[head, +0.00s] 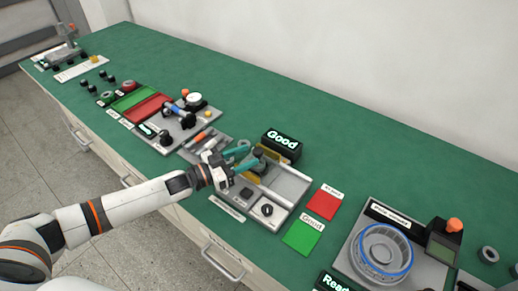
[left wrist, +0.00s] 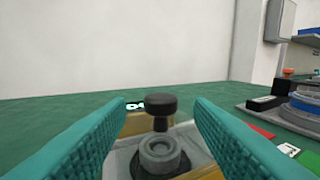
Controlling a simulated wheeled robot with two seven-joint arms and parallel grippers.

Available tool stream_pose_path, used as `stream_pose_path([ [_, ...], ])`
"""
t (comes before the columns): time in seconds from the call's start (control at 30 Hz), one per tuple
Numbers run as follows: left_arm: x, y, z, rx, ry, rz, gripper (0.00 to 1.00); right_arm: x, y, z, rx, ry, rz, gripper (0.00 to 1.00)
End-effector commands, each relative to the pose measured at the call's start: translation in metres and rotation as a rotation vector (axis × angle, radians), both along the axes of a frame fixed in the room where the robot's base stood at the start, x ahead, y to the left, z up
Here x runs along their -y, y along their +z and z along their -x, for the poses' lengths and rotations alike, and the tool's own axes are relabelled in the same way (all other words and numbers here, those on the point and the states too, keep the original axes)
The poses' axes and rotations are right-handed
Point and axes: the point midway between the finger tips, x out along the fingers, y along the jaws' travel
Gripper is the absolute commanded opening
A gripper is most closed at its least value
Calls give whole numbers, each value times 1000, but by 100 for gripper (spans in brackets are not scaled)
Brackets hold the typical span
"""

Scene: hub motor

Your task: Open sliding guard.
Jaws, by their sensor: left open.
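The test station with the sliding guard sits mid-bench, with a pale, see-through-looking panel (head: 288,184) on its right side. I cannot tell for sure which part is the guard. A black round knob (left wrist: 160,101) stands upright in the left wrist view, above a grey cylindrical part (left wrist: 160,152), with yellow-brown pieces on both sides. My left gripper (head: 246,158) reaches over the station with its teal fingers open. In the left wrist view the knob shows between the fingers, with a gap on each side. My right gripper is not in view.
A black "Good" display (head: 281,145) stands behind the station. A red card (head: 323,203) and a green card (head: 303,235) lie to its right, then a fixture holding a blue-ringed grey part (head: 382,252). Tools and trays stand to the left. The green bench behind is clear.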

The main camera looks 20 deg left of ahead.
Motion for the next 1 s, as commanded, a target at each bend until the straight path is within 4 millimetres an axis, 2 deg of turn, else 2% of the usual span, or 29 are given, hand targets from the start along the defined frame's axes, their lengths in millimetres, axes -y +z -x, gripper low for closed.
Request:
stream_pose_path([
  [0.1,15,2,-16,3,-1,0,48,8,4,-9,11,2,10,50],
  [0.3,29,0,-31,1,0,-1,48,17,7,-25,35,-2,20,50],
  [0.67,32,0,-34,0,0,-1,48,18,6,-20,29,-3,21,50],
  [0.93,32,0,-34,0,0,-1,4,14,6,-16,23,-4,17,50],
  [1.0,32,0,-34,0,0,-1,0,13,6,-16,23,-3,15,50],
])
